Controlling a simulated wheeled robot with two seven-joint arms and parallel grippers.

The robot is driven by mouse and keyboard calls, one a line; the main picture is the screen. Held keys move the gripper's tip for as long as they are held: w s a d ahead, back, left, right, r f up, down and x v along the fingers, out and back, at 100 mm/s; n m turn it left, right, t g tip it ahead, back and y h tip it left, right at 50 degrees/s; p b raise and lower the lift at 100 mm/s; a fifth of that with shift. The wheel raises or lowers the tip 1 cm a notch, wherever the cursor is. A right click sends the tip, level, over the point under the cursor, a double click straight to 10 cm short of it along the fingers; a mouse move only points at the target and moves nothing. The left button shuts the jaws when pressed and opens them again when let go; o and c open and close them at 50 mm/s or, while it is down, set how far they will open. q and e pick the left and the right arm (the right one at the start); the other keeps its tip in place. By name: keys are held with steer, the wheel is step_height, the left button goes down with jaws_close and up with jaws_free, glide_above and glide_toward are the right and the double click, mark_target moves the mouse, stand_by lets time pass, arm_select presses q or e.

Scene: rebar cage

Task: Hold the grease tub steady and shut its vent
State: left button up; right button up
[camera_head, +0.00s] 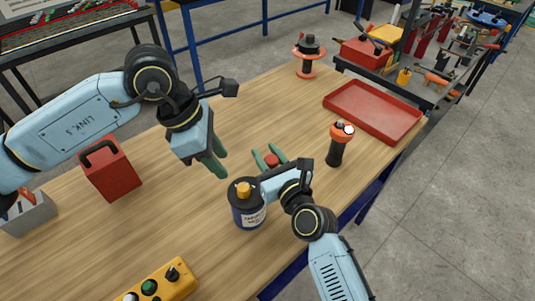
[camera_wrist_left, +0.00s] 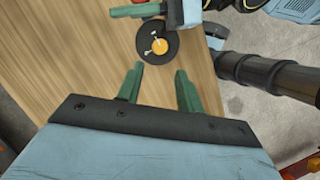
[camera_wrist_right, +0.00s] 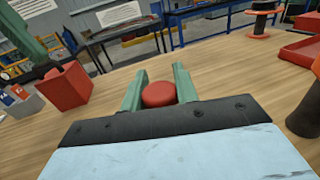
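The grease tub appears to be the dark blue can (camera_head: 249,215) with a white label, standing upright on the table. It has a black top and a yellow-orange cap (camera_head: 243,189), which seems to be the vent; the cap also shows from above in the left wrist view (camera_wrist_left: 159,46). My left gripper (camera_head: 218,169) is open and empty, above and to the left of the tub. My right gripper (camera_head: 269,155) is open just beyond the tub, its wrist close by it. A red round object (camera_wrist_right: 158,94) sits between its fingers; I cannot tell whether they touch it.
An orange-topped black object (camera_head: 337,150) stands to the right. A red tray (camera_head: 370,112) and an orange spool (camera_head: 309,60) are farther back. A red box (camera_head: 112,174) with a handle and a yellow control box (camera_head: 160,284) are to the left and front. Mid-table behind the grippers is clear.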

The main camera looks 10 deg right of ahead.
jaws_close()
arm_select(q)
steer(key=shift+o, duration=1.1)
steer(key=shift+f+n, duration=0.25)
steer(key=shift+n, duration=0.05)
steer(key=n+g+h, duration=0.6)
steer(key=n+h, duration=0.7)
steer(key=n, duration=1.9)
glide_toward(244, 190)
steer(key=d+f, duration=0.1)
steer(key=d, duration=0.2)
steer(key=shift+x, duration=3.4)
steer(key=shift+s, duration=0.15)
